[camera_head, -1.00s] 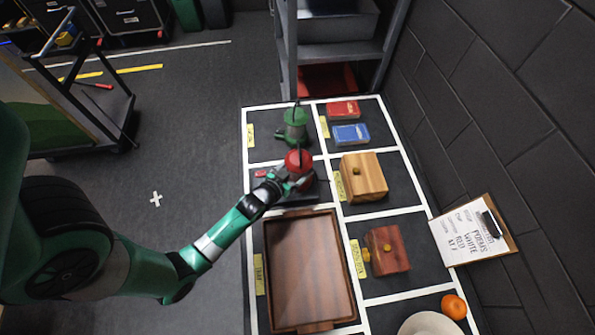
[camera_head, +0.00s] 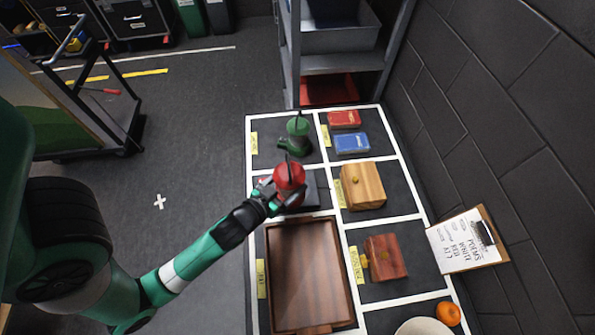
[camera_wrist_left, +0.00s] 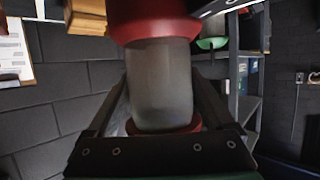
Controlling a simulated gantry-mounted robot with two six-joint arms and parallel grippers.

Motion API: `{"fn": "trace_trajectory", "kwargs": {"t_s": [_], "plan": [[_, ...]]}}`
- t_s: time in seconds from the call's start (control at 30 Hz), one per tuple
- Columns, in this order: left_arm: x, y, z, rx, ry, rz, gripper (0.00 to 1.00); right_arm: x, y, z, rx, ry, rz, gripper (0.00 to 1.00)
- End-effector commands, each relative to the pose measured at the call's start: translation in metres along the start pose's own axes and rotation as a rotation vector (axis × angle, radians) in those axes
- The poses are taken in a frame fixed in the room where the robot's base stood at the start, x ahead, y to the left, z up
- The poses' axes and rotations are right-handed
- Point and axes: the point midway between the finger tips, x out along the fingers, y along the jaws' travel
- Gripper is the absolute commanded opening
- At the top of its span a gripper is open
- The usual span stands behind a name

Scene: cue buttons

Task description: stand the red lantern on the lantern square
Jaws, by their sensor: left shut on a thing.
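The red lantern (camera_head: 290,174) is in my left gripper (camera_head: 277,194), in front of a dark flat base (camera_head: 312,198). Whether it touches that base I cannot tell. In the left wrist view the red lantern's frosted glass (camera_wrist_left: 160,85) sits upright between the two fingers, with a red part above and below. A green lantern (camera_head: 298,127) stands in the far left marked square (camera_head: 270,150), which has a yellow label (camera_head: 254,143) too small to read. My right gripper is not in view.
A brown wooden tray (camera_head: 303,328) lies nearest on the left. To the right are a red box (camera_head: 345,118), a blue box (camera_head: 351,143), a light wooden box (camera_head: 363,186) and a reddish wooden box (camera_head: 386,256). A clipboard (camera_head: 467,241) leans by the wall.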

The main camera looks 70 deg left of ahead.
Motion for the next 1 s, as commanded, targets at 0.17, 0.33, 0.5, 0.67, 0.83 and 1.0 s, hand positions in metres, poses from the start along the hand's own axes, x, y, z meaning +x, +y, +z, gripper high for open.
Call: {"fn": "trace_trajectory", "kwargs": {"t_s": [0.17, 0.33, 0.5, 0.67, 0.83, 1.0], "plan": [[-0.041, 0.012, 0.000, 0.005, 0.005, 0.009, 0.00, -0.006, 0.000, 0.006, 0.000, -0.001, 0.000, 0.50], [-0.055, 0.015, -0.002, 0.002, 0.005, 0.005, 0.00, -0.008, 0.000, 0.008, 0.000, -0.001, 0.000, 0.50], [-0.059, 0.014, -0.003, -0.001, 0.007, 0.001, 0.00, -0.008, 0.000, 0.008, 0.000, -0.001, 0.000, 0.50], [-0.059, 0.014, -0.003, -0.001, 0.007, 0.001, 0.00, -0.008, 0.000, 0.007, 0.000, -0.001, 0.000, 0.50], [-0.058, 0.016, -0.004, -0.001, 0.008, 0.004, 0.00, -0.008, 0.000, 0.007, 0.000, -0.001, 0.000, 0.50], [-0.051, 0.030, -0.021, 0.003, 0.012, 0.022, 0.00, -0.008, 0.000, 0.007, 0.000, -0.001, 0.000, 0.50]]}}
